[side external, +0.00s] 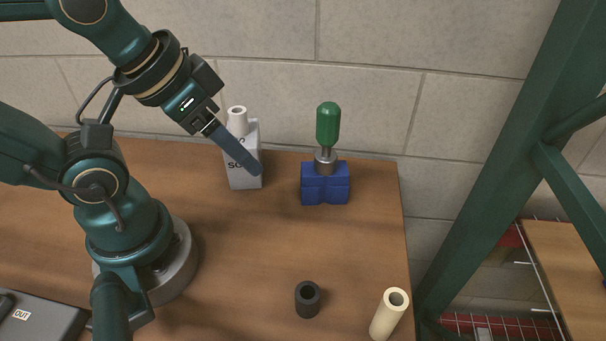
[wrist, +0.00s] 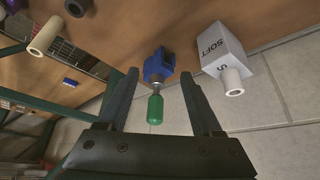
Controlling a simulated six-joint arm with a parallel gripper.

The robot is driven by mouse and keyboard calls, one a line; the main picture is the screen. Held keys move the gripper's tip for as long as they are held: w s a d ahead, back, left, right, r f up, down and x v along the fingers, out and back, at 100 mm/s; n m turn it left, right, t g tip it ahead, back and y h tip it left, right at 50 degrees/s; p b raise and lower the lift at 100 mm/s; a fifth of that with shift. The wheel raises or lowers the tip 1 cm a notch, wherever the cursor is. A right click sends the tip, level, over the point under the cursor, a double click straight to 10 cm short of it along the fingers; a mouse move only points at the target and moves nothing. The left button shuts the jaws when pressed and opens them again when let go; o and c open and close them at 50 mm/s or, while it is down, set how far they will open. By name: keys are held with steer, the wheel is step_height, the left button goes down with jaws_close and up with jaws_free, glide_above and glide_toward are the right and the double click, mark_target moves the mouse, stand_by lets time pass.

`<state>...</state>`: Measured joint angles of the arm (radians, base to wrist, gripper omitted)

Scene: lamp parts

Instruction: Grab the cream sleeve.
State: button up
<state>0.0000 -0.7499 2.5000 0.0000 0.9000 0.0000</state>
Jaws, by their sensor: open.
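The cream sleeve (side external: 389,314) is a hollow tube standing at the front right of the wooden table in the side view. It also shows at the upper left of the wrist view (wrist: 48,38). My gripper (side external: 256,170) is at the back of the table, in front of a white box and far from the sleeve. In the wrist view its two fingers (wrist: 160,98) are apart with nothing gripped. A green-handled tool in a blue block shows between and beyond them.
The blue block (side external: 325,186) with the green handle (side external: 328,124) stands at the back. A white box (side external: 244,179) with a white tube (side external: 237,121) is beside my gripper. A short black sleeve (side external: 307,299) stands left of the cream sleeve. A green post (side external: 500,170) rises beyond the right edge.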

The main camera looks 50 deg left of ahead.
step_height(320, 180, up, 5)
steer(key=n+g+h, duration=0.7)
steer(key=n+h, duration=0.6)
steer(key=n, duration=0.4)
glide_above(392, 323)
steer(key=a, duration=0.3)
steer(key=shift+t, duration=0.3)
steer(key=f, duration=1.6)
steer(key=shift+w+a+f, duration=0.1)
steer(key=shift+w+f, duration=0.2)
steer(key=shift+f, duration=0.45)
steer(key=shift+x, duration=2.55)
steer(key=shift+r, duration=0.15)
